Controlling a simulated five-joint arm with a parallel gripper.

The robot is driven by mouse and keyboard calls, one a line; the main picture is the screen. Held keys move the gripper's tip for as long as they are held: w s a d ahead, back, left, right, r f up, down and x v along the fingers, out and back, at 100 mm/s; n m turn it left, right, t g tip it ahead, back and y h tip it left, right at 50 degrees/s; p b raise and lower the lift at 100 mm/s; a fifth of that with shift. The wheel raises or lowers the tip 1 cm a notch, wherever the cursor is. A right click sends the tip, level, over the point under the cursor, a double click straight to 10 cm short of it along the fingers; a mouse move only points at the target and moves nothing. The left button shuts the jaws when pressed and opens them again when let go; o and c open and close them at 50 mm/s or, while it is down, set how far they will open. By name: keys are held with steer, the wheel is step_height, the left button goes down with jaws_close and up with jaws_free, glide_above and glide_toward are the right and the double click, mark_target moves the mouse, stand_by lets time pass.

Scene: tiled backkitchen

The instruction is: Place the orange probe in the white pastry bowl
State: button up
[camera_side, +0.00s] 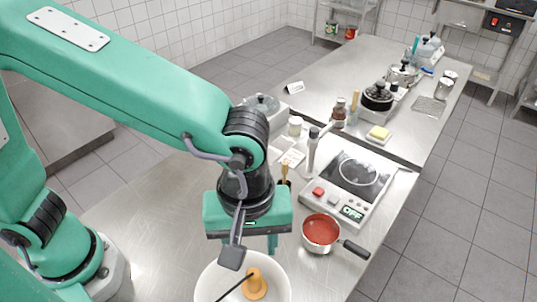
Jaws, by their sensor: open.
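The white pastry bowl (212,278) stands on the steel table at the bottom of the view, cut off by the lower edge. The orange probe (256,288) shows within the bowl's outline, with its rounded end up. A thin dark rod or cable runs from beside it toward the lower left. My gripper (252,252) is above the bowl, pointing down, open, with its fingers apart. The probe appears below the fingers and apart from them. Part of the bowl's back rim is hidden behind the gripper.
A saucepan of red sauce (320,230) stands right of the gripper, its handle toward the table's right edge. Behind it is a hot plate (354,178) reading OFF. The table left of the bowl is clear.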

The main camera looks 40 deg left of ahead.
steer(key=w+a+r+m+t+h, duration=0.1)
steer(key=w+a+r+m, duration=0.15)
steer(key=a, duration=0.55)
steer(key=w+a+r+m+t, duration=0.1)
steer(key=w+a+r+m, duration=0.2)
steer(key=a, duration=0.4)
steer(key=s+a+r+m+t, duration=0.1)
steer(key=s+a, duration=0.1)
steer(key=a, duration=0.5)
steer(key=s+a+r+m+t+y, duration=0.1)
steer(key=s+a+m+t, duration=0.1)
steer(key=a, duration=0.6)
steer(key=shift+r+t, duration=0.2)
steer(key=shift+t, duration=0.1)
steer(key=shift+m, duration=0.25)
